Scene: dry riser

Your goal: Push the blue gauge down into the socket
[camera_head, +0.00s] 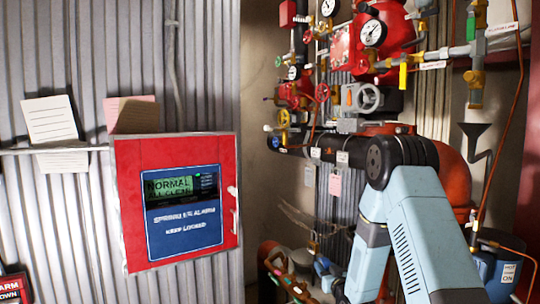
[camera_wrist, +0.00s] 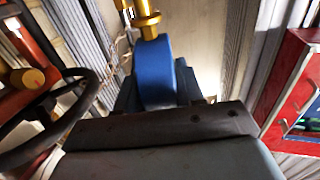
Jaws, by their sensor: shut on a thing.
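In the wrist view the blue gauge (camera_wrist: 153,62) is seen edge-on, a thick blue disc between the dark fingers of my gripper (camera_wrist: 156,88). My gripper is shut on it. A brass fitting (camera_wrist: 147,20) with a collar meets the far edge of the gauge at the top of the picture. I cannot tell where the gauge's stem ends and the socket begins, or how deep it sits. In the head view my pale blue arm reaches down at the right; I cannot make out the gripper or the gauge clearly there.
A dark handwheel (camera_wrist: 50,115) stands close at the left in the wrist view, and the red alarm box (camera_wrist: 292,100) at the right. The alarm box (camera_head: 180,200) hangs on the corrugated wall in the head view. Red pipework with gauges (camera_head: 372,33) and valves fills the upper right.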

